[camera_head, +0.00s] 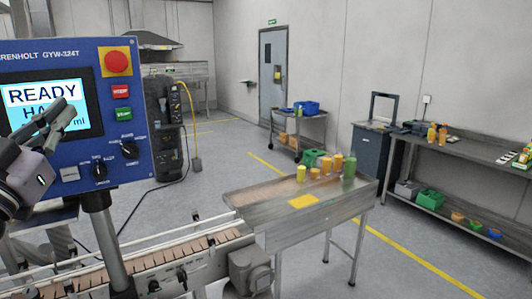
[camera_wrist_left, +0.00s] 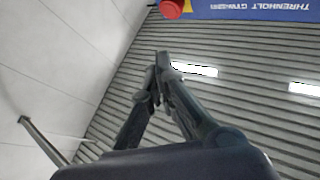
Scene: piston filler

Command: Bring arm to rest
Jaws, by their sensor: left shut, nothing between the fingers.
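My left gripper (camera_head: 60,115) is at the left edge of the head view, in front of the blue control panel (camera_head: 133,165). Its dark fingers are shut and empty, and they cover part of the lit screen (camera_head: 40,93), which reads READY. In the left wrist view the shut fingers (camera_wrist_left: 160,62) point up with the ceiling behind them. A corner of the panel (camera_wrist_left: 250,10) and its red button (camera_wrist_left: 174,8) show upside down at the top. My right gripper is in neither view.
A conveyor (camera_head: 175,262) runs below the panel on its post. A steel table (camera_head: 250,208) with several yellow and green containers stands to the right. A side bench (camera_head: 460,155), a cart (camera_head: 310,123) and a grey cabinet (camera_head: 369,157) stand farther back. Open floor lies between.

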